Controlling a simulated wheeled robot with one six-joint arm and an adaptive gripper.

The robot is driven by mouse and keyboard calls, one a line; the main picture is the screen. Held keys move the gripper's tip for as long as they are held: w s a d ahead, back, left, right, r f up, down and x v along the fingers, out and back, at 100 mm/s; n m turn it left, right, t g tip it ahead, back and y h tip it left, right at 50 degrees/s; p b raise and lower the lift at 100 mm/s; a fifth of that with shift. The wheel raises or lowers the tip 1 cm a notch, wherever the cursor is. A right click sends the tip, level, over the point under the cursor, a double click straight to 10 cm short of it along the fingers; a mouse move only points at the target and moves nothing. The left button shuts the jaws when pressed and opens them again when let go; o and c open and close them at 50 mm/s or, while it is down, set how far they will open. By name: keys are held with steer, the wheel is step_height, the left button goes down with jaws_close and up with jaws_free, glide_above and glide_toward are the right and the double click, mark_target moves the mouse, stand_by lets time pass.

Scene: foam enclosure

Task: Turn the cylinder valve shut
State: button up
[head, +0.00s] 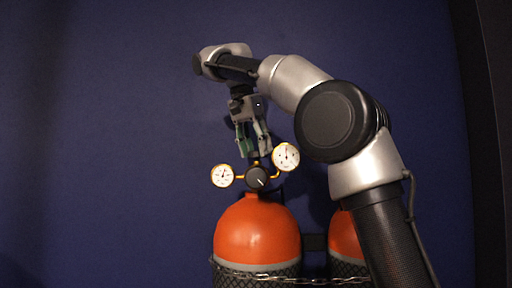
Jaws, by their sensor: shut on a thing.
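An orange gas cylinder (256,232) stands at the lower middle of the head view. On its neck is the cylinder valve with a regulator, which has a round black knob (257,178) with a white mark facing me. A white round gauge (222,175) sits to the left of the knob and a second gauge (286,156) to the right, slightly higher. My gripper (254,153) points down from above, its fingertips at the top of the valve, just over the black knob. It is shut on the valve's top. The gripped part is mostly hidden between the fingers.
A second orange cylinder (343,234) stands to the right, partly behind my arm. A chain (290,279) runs across the front of both cylinders, over dark netting. A plain dark blue wall (110,140) is behind, with open room on the left.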

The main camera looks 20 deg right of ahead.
steer(key=shift+m, duration=0.4)
steer(key=o, duration=1)
